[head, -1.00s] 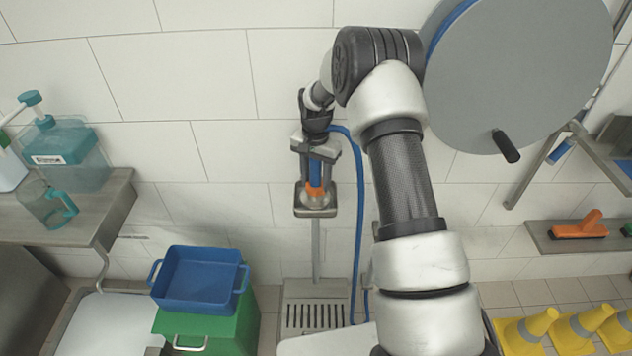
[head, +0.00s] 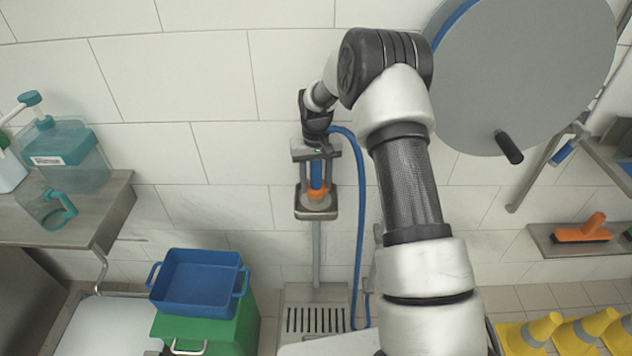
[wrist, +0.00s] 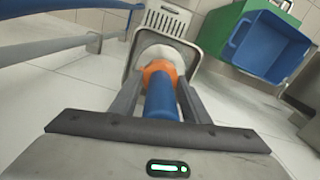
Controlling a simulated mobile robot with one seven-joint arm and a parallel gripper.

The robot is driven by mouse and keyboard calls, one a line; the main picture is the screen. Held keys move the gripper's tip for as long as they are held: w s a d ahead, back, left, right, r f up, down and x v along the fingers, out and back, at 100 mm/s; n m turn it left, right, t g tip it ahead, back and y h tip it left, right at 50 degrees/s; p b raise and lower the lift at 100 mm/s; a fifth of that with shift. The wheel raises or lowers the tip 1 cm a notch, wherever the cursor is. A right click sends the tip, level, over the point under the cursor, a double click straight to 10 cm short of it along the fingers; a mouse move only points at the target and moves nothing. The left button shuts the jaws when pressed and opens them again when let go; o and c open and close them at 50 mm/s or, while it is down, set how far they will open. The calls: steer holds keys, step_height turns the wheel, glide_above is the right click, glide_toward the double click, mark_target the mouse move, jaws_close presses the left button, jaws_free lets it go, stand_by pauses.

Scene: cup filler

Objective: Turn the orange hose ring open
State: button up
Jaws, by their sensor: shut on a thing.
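The orange hose ring (head: 317,193) sits at the lower end of a blue nozzle (head: 316,172), just above a pale cup-like piece on a grey holder (head: 301,210) on a post. The ring also shows in the wrist view (wrist: 160,72), with the blue nozzle (wrist: 162,100) running up from it toward me. My gripper (head: 317,188) points down over the holder, its two fingers on either side of the nozzle and ring. The gripper (wrist: 160,80) is shut on the orange ring. The exact finger contact is partly hidden by the nozzle.
A blue hose (head: 361,220) hangs close to the right of the holder. A floor drain grate (head: 315,318) lies below. A blue tub (head: 198,280) on a green crate (head: 228,325) stands left. A large grey reel (head: 525,70) is at upper right. Wall tiles are directly behind.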

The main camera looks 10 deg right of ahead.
stand_by(0.5)
steer(key=o, duration=1)
steer(key=shift+o, duration=0.2)
step_height(320, 180, up, 16)
steer(key=shift+r+p, duration=0.1)
steer(key=shift+p, duration=0.6)
steer(key=shift+r, duration=0.65)
